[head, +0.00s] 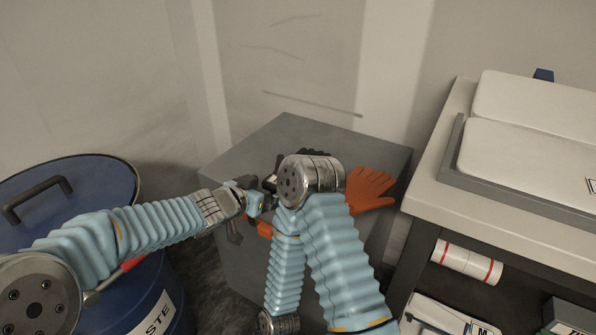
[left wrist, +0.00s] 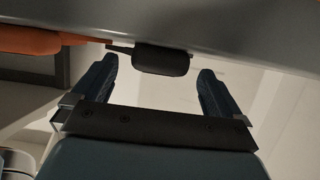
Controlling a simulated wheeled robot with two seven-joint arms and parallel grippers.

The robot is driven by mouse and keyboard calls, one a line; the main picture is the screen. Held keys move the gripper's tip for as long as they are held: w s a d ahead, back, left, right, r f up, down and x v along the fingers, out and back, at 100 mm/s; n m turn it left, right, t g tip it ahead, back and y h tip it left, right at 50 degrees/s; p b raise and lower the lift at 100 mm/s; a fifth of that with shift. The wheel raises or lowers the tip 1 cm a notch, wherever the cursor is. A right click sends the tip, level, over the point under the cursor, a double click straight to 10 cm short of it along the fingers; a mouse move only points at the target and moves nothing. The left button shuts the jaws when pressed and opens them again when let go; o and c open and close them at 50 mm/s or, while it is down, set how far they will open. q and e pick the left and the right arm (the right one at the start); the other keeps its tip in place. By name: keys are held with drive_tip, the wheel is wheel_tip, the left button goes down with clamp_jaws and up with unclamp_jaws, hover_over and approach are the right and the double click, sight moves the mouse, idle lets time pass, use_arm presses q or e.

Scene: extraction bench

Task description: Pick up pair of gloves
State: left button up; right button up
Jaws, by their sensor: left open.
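The orange gloves (head: 368,190) lie on top of a grey box, and my right arm hides part of them. A smaller orange piece (head: 263,228) shows left of that arm, near the box's front edge; I cannot tell if it belongs to the gloves. My left gripper (head: 256,196) is open at the left edge of the box top. In the left wrist view its two fingers stand apart, with a dark object (left wrist: 162,60) beyond the gap. An orange surface (left wrist: 40,40) shows at upper left there.
The grey box (head: 290,135) stands against the wall. A blue waste drum (head: 105,190) with a black handle is at left. A bench (head: 520,220) with white pads stands at right, with a red-striped white roll (head: 467,262) below its top. My right arm crosses in front of the box.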

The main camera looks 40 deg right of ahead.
use_arm(q)
drive_tip(key=shift+w+d+f, duration=0.15)
drive_tip(key=shift+d, duration=0.15)
drive_tip(key=shift+c, duration=0.5)
drive_tip(key=c, duration=0.9)
drive_tip(key=shift+c, duration=0.5)
